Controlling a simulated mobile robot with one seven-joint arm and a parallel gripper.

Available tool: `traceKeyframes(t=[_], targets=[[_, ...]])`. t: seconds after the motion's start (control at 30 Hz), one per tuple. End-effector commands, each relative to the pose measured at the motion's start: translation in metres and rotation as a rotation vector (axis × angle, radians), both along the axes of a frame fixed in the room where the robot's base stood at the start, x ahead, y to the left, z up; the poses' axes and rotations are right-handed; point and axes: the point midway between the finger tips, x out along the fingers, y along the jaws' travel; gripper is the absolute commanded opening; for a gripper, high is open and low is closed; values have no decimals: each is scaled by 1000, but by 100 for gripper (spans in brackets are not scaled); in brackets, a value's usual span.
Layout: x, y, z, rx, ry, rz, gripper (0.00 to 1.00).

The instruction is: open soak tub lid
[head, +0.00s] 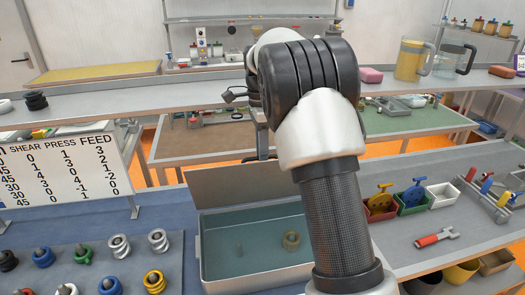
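The soak tub (207,270) is a pale grey, open-topped box with a teal inside, standing on the blue bench surface in the lower middle. Its grey lid (230,185) stands raised along the tub's back edge, leaving the inside exposed. My arm rises in front of the tub's right side and covers the right ends of tub and lid. My gripper's fingers are hidden behind my own arm, so I cannot see whether they touch the lid.
Several coloured knobbed parts (83,254) stand on a grey board at left, below a number sign (62,170). At right are small bins (414,197), a red-handled tool (435,238) and a rack (485,190). A raised shelf (150,92) crosses behind.

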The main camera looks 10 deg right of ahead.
Motion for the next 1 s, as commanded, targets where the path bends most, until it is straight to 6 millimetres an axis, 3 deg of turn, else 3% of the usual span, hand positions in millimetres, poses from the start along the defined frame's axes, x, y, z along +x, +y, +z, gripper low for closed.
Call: traceKeyframes(t=[0.37,0.53,1.0], targets=[[1,0,5,0,-7,-2,28],[3,0,16,0,-10,-2,28],[9,0,106,0,-10,-2,28]])
